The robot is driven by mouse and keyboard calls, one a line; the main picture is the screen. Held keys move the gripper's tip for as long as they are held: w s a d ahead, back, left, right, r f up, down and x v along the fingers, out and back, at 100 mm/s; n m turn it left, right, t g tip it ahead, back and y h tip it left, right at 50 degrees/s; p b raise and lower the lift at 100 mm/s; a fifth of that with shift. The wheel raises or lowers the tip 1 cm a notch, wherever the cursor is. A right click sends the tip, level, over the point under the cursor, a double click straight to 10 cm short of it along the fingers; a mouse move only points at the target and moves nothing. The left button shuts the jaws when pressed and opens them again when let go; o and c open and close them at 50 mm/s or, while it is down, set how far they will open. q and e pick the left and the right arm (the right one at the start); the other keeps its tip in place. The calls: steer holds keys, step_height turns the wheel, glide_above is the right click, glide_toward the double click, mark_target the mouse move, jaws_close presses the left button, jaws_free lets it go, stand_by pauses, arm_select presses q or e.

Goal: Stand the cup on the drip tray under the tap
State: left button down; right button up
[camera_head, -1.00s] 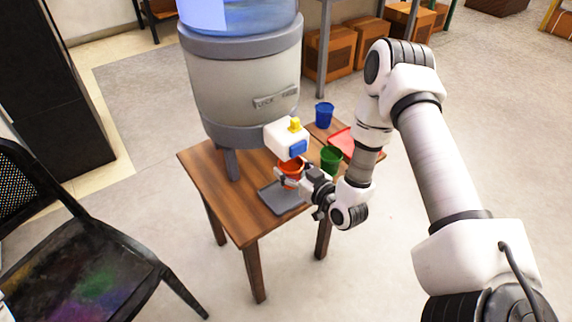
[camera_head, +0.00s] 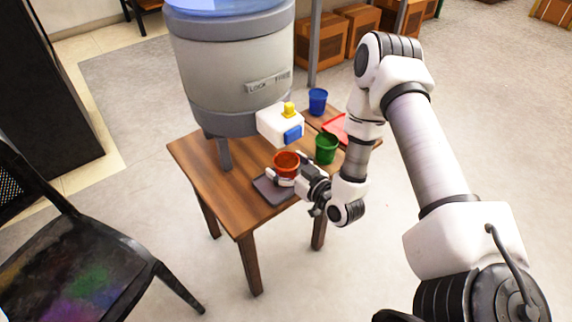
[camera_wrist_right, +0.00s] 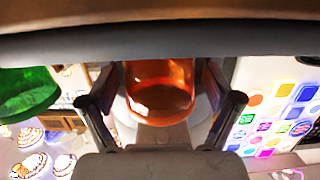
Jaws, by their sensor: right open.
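The orange-red cup (camera_head: 286,160) is upright over the dark drip tray (camera_head: 266,190), below and slightly in front of the white tap (camera_head: 280,124). Its lower part is hidden by the gripper, so I cannot see its base meet the tray. My right gripper (camera_head: 283,175) is open, with one finger on each side of the cup. In the right wrist view the cup (camera_wrist_right: 160,88) sits between the two spread fingers. The tap has a yellow knob and a blue front. My left gripper is not in view.
The wooden table (camera_head: 205,165) also holds a green cup (camera_head: 326,148) close to the right gripper, a blue cup (camera_head: 318,101) and a red flat item (camera_head: 336,126). The large grey dispenser (camera_head: 232,80) stands behind the tray. A black chair (camera_head: 80,265) is at the left.

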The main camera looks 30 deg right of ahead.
steer(key=shift+s+r, duration=0.2)
steer(key=shift+r, duration=0.1)
steer(key=s+d+r+p, duration=0.1)
steer(key=s+r+p, duration=0.15)
steer(key=s, duration=0.85)
steer(key=s+a+f+g+y, duration=0.2)
steer(key=s+a+f+g, duration=0.3)
steer(key=a+f+g, duration=0.6)
steer(key=s+f+g+h, duration=0.1)
steer(key=s+f+g, duration=0.1)
steer(key=s, duration=0.4)
steer(key=s+d+f+m+g+h, duration=0.1)
steer(key=s+f+g+h, duration=0.1)
steer(key=s, duration=0.4)
steer(key=shift+d+f+g+p, duration=0.3)
steer(key=shift+f+g, duration=0.3)
steer(key=shift+f, duration=0.3)
